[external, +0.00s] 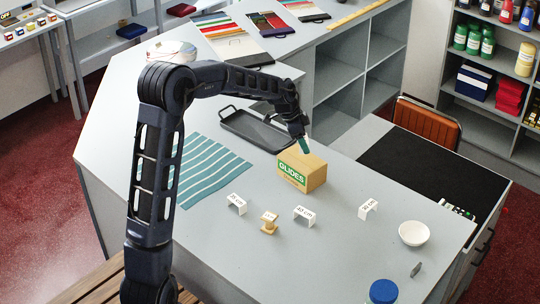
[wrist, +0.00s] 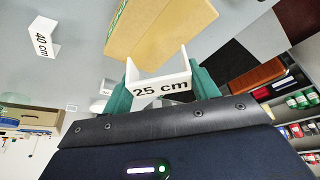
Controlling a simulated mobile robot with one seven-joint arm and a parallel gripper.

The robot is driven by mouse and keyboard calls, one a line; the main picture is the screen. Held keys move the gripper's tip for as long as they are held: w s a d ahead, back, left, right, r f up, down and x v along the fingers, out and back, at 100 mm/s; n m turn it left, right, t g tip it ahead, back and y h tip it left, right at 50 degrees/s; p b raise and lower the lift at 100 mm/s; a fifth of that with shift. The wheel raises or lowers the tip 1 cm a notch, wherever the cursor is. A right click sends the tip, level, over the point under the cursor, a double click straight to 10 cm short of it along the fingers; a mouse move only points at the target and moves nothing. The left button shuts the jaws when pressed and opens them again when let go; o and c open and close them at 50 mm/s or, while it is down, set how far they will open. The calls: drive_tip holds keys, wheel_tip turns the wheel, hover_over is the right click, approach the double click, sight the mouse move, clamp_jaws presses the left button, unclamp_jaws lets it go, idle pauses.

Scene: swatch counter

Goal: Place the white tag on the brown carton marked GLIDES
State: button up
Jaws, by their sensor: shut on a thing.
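The brown carton marked GLIDES (external: 302,172) stands on the grey counter, its green label facing the camera. In the wrist view the carton (wrist: 160,28) is just beyond the fingertips. My gripper (external: 304,146) is over the carton's top, at its far side. In the wrist view the teal fingers of my gripper (wrist: 160,88) are shut on a folded white tag (wrist: 161,87) printed "25 cm". In the external view I cannot make out this tag. Whether it touches the carton, I cannot tell.
Three other white tags stand on the counter: one at left (external: 237,204), "40 cm" (external: 304,216) and one at right (external: 368,209). Nearby are a small wooden piece (external: 269,223), a white bowl (external: 413,233), a blue-lidded jar (external: 383,291), a striped cloth (external: 211,168) and a dark tray (external: 236,121).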

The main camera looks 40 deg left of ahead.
sight(306, 158)
drive_tip(key=shift+f, duration=2.15)
drive_tip(key=shift+f, duration=0.1)
drive_tip(key=o, duration=0.9)
drive_tip(key=shift+o, duration=0.2)
